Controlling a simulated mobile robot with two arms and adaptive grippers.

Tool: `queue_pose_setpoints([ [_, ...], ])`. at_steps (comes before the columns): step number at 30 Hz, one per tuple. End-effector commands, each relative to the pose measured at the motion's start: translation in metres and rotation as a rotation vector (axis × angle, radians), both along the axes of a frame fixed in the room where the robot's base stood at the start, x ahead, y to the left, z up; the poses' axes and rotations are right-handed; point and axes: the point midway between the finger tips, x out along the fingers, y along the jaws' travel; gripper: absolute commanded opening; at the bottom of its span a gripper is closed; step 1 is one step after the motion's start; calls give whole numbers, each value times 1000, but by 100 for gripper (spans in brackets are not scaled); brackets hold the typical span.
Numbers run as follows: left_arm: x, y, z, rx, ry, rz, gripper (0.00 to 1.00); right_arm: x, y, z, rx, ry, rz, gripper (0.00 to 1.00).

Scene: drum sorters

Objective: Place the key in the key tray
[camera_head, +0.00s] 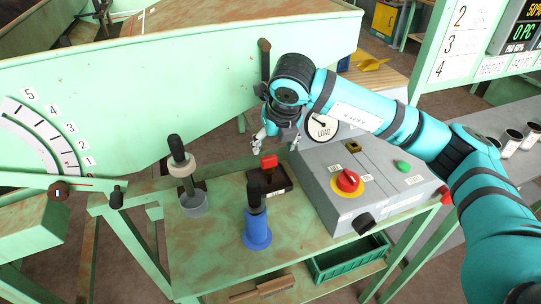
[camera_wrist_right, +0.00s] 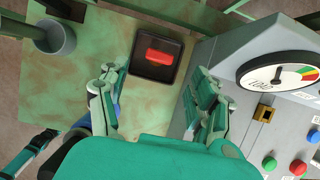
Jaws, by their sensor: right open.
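The red-topped key (camera_head: 269,160) is at the black key tray (camera_head: 284,184) on the green bench. In the right wrist view the red key (camera_wrist_right: 160,57) lies within the outline of the square tray (camera_wrist_right: 143,71); whether it touches the tray floor is unclear. My right gripper (camera_head: 278,141) is above and behind the tray, fingers apart and empty. In its wrist view the gripper (camera_wrist_right: 155,78) has one finger on each side of the near tray area, apart from the key. My left gripper is not in view.
A grey control box (camera_head: 330,190) with a red knob (camera_head: 347,181) and brass socket (camera_head: 352,147) stands right of the tray. A blue-based, black-handled piece (camera_head: 257,230) stands in front. A grey cup (camera_head: 194,205) with a black-handled rod is at left. A green bin (camera_head: 345,262) sits below.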

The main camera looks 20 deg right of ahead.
Motion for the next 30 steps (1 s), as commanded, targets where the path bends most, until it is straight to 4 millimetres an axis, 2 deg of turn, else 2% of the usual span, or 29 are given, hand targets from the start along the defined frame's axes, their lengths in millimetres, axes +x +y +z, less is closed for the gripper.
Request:
queue_pose_setpoints([
  [4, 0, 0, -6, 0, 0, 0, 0, -8, 0, 20, 0, -2, -1, 65],
  [9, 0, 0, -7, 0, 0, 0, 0, -13, -1, 31, -1, 0, 0, 65],
  [30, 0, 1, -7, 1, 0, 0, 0, -14, -1, 32, 0, 1, 0, 65],
])
